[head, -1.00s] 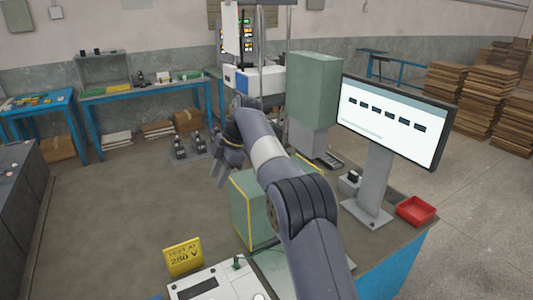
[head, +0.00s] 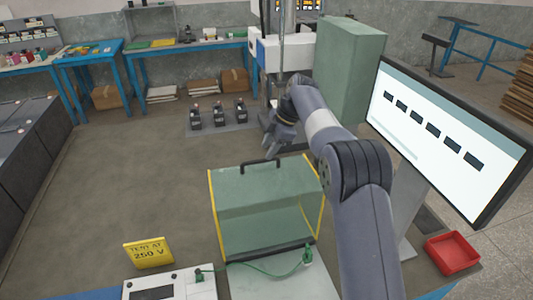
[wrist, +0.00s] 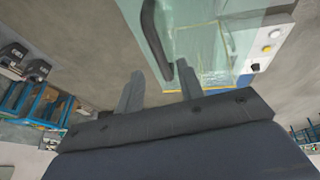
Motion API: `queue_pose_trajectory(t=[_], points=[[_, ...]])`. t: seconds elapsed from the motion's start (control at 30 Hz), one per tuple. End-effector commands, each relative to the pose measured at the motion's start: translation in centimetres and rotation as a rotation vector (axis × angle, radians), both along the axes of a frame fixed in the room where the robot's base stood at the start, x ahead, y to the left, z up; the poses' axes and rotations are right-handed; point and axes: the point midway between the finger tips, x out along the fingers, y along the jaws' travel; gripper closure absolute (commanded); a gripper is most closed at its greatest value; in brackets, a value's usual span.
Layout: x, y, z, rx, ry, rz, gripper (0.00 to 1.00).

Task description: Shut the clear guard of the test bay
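The test bay (head: 222,215) is a green box with yellow edges, on the bench in the middle of the head view. Its clear, green-tinted guard (wrist: 200,40) shows in the wrist view. A black handle (head: 260,162) sits along the bay's far upper edge; it also shows in the wrist view (wrist: 153,35). My gripper (head: 274,142) is just beyond and right of the handle in the head view. In the wrist view its fingers (wrist: 160,90) are apart with nothing between their tips. The handle's lower end is near the right finger; I cannot tell whether they touch.
A yellow 250 V sign (head: 148,253) and a white panel with a green cable (head: 268,270) are at the front. A monitor (head: 440,135) and red tray (head: 453,253) are to the right. Small black devices (head: 218,114) stand behind. Bench space left of the bay is clear.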

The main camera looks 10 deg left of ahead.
Motion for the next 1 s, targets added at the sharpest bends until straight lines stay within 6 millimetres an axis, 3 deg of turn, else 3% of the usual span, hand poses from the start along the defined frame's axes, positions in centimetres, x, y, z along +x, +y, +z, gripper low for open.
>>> queue_pose_trajectory(t=[0.3, 0.63, 1.0], points=[[-0.2, 1.5, -3.4, 0.0, 0.001, -0.001, 0.64], [-0.2, 1.7, -3.7, 0.0, -0.001, 0.0, 0.65], [-0.2, 1.6, -3.7, 0.0, -0.001, 0.0, 0.95]])
